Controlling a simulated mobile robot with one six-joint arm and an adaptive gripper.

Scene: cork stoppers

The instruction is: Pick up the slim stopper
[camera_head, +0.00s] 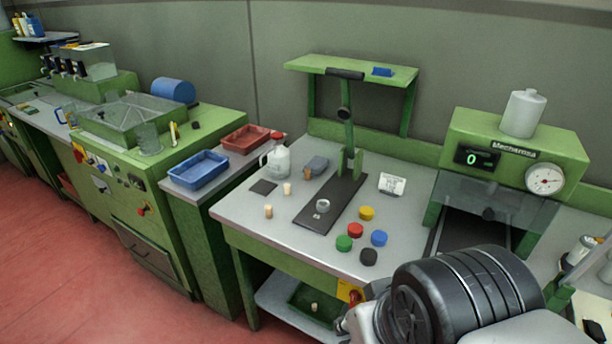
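Several small cork stoppers show. A pale tan stopper (268,211) stands near the left front of the grey worktop. Another pale stopper (287,188), which looks a little narrower, stands behind it to the right. A browner stopper (306,173) is farther back, beside a grey-blue object. One more small pale stopper (314,307) is in the green tray on the lower shelf. At this size I cannot tell for sure which is the slim one. Part of my arm fills the lower right; my gripper's fingers do not show, and no stopper is seen held.
A black-based press (331,205) stands mid-worktop. Coloured caps (355,230) lie to its right. A white jug (277,158) is behind the stoppers, a dark square pad (263,187) beside them. A blue tray (198,170) is left. The worktop's front left is clear.

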